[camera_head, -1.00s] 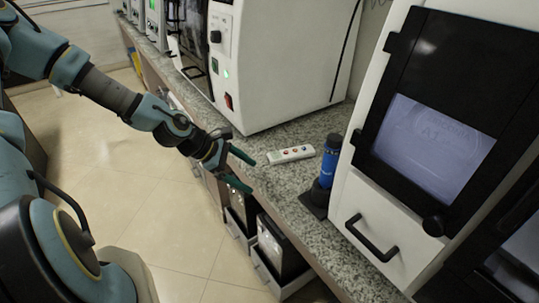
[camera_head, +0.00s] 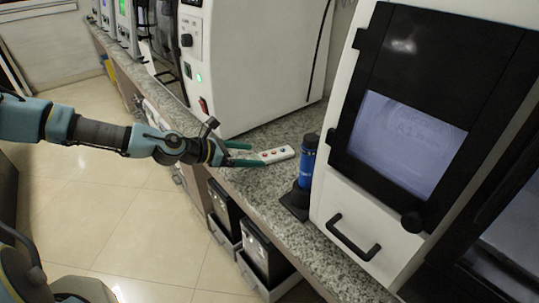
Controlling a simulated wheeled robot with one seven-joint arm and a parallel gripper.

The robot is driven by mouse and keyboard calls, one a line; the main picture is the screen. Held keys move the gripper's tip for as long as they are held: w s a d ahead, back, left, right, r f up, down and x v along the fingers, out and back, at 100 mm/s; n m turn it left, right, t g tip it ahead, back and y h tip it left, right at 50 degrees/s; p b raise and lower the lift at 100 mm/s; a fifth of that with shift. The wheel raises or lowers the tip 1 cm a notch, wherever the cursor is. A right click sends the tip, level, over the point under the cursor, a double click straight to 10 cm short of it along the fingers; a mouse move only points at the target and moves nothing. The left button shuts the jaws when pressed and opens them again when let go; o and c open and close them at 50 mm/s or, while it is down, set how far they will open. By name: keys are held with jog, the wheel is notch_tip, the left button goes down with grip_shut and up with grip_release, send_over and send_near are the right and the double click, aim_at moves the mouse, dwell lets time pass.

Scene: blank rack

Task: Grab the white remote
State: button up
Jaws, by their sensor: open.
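The white remote (camera_head: 278,155) lies flat on the speckled granite counter, with several small coloured buttons on its top. My gripper (camera_head: 256,154) is open, its two green fingers pointing right at the near-left end of the remote. The fingertips are at or very close to that end; I cannot tell whether they touch it or how high they are above the counter.
A blue cylinder on a black base (camera_head: 305,168) stands just right of the remote. A large white machine (camera_head: 262,65) rises behind it, and a white cabinet with a dark screen (camera_head: 413,139) stands at right. The granite counter (camera_head: 262,190) has a clear strip in front.

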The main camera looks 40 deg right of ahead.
aim_at(267, 154)
jog(key=x, duration=0.1)
jog(key=p+x, duration=0.1)
jog(key=x, duration=0.1)
jog(key=p+x, duration=0.1)
jog(key=x, duration=0.1)
jog(key=shift+d+r, duration=0.3)
jog(key=shift+d, duration=0.1)
jog(key=shift+s+d+f, duration=0.1)
jog(key=shift+d+f, duration=0.05)
jog(key=shift+c, duration=0.3)
grip_shut()
